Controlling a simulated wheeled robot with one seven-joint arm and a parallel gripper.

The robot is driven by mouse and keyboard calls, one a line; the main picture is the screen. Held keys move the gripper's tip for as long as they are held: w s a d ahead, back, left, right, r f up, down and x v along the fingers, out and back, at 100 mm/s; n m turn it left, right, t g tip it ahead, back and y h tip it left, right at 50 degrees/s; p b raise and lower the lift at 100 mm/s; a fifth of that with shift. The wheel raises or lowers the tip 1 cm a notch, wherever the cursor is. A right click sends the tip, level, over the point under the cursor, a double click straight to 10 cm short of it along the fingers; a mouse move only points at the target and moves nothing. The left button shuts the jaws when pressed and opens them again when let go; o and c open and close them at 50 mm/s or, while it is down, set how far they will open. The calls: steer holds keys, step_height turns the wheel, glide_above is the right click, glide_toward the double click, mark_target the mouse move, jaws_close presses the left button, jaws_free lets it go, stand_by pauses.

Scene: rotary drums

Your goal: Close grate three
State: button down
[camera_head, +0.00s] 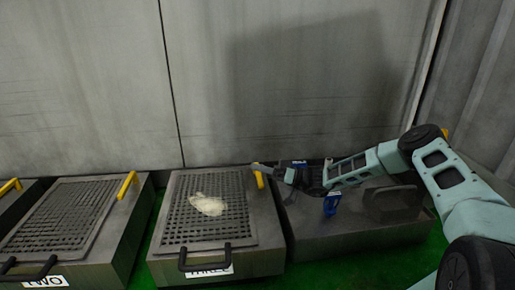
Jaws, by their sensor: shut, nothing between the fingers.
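Grate three (208,225) is a dark mesh panel on a grey metal box in the middle of the head view. It appears to lie flat on the box top. A black handle (205,258) at its front edge partly covers a white label reading THREE (222,271). A yellow lever (258,176) stands at the box's back right. My gripper (268,171) is shut and reaches in from the right beside this lever; I cannot tell whether they touch.
A pale lump (208,205) shows at the mesh; I cannot tell if it is on or under it. Grate two (65,215), with its own yellow lever (127,185), is at left. A grey box (350,238) bearing a blue object (332,203) stands under my arm. A wall (100,90) closes the back.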

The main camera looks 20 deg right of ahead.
steer(key=s+f+n+g+b, duration=0.1)
steer(key=s+f+n, duration=0.2)
steer(key=f, duration=0.3)
steer(key=shift+a+f+y, duration=0.2)
steer(key=shift+a+y, duration=0.2)
steer(key=shift+a, duration=0.05)
steer(key=shift+s, duration=0.1)
